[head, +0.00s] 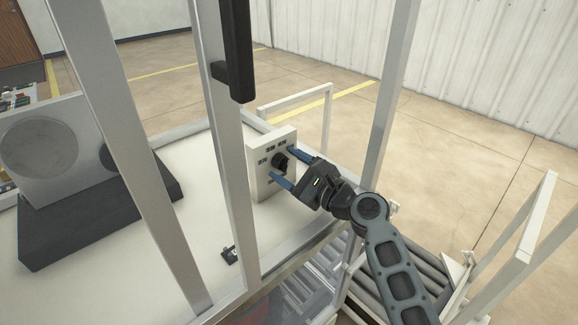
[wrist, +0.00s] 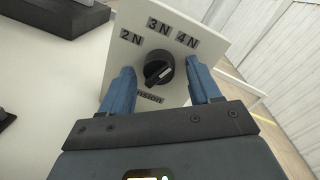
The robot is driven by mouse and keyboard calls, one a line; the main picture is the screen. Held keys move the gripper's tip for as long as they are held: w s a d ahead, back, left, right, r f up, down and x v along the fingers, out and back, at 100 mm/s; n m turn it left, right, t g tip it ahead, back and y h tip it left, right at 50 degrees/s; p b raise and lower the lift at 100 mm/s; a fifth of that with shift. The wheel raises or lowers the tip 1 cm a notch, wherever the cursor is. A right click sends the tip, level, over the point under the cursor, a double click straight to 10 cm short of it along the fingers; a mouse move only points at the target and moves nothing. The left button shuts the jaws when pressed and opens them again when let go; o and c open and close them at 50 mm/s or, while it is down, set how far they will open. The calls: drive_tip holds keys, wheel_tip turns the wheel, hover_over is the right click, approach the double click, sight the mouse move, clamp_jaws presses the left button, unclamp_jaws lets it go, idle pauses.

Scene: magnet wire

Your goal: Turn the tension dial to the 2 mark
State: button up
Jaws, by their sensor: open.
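The tension dial (wrist: 157,70) is a round black knob with a raised grip bar and a white mark. It sits on the face of a cream box (head: 257,184) standing on the bench. In the wrist view, labels 2 N (wrist: 131,38), 3 N (wrist: 159,27) and 4 N (wrist: 187,40) arc above it. The white mark points up and right, roughly toward the 4 N side. My gripper (head: 283,165) is open, with one blue finger on each side of the dial. I cannot tell whether the fingers touch it. The fingers partly hide the panel and the word below the dial.
A metal frame post (head: 229,190) rises left of the box, with a black handle (head: 238,50) above. A grey machine on a dark base (head: 90,225) is at left. A small black item (head: 230,255) lies near the bench's front edge. A roller conveyor (head: 400,262) is at lower right.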

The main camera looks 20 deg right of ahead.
drive_tip(key=shift+c, duration=0.3)
drive_tip(key=c, duration=1)
drive_tip(key=shift+o, duration=0.2)
drive_tip(key=n+b, duration=0.2)
drive_tip(key=n, duration=0.2)
drive_tip(key=shift+n, duration=0.3)
drive_tip(key=shift+r+n+h+b, duration=0.15)
drive_tip(key=shift+n+h+b, duration=0.2)
drive_tip(key=shift+n+b, duration=2.1)
drive_tip(key=shift+r+n+h+b, duration=0.25)
drive_tip(key=shift+n+b, duration=0.7)
drive_tip(key=shift+n, duration=2.9)
drive_tip(key=shift+f, duration=0.1)
